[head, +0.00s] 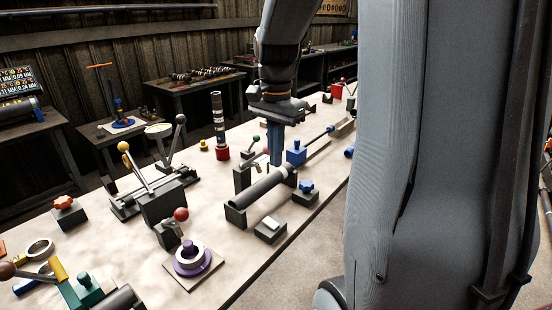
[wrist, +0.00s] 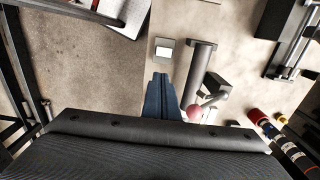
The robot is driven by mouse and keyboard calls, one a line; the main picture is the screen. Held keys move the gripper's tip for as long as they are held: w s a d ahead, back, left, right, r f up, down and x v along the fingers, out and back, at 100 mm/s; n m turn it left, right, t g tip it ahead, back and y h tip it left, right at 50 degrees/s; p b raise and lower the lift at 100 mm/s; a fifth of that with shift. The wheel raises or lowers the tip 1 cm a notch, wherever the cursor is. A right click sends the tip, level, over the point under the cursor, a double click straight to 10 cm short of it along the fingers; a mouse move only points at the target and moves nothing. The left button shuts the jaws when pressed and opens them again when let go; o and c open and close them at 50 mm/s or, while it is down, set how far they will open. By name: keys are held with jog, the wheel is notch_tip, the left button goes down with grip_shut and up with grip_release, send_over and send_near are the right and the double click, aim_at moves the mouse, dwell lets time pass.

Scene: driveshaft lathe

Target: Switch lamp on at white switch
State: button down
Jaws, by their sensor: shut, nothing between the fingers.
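In the wrist view the white switch (wrist: 163,52) lies just beyond my fingertips, slightly right of centre. I cannot tell for sure which thing is the lamp.
The grey cylinder (head: 262,198) lies on supports beside the switch, with a blue knob (head: 306,186) to its right. A banded tower (head: 218,125) stands behind. Levers with ball ends (head: 181,213) rise at the left. A purple ringed part (head: 191,257) sits front left.

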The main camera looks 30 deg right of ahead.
notch_tip(320, 180, up, 9)
jog(key=s+b, duration=0.1)
jog(key=shift+d+b, duration=0.2)
jog(key=shift+b, duration=0.2)
jog(key=shift+f, duration=0.2)
jog(key=s+a+f+n, duration=0.2)
jog(key=a+f+n, duration=0.2)
jog(key=f, duration=0.3)
jog(key=s+a+f+n+t, duration=0.1)
jog(key=s+a+f+n, duration=0.1)
jog(key=a+f+n, duration=0.3)
jog(key=s+a+f+n, duration=0.3)
jog(key=a+f+n, duration=0.2)
jog(key=f, duration=0.5)
jog(key=shift+f, duration=0.25)
dwell(0.6)
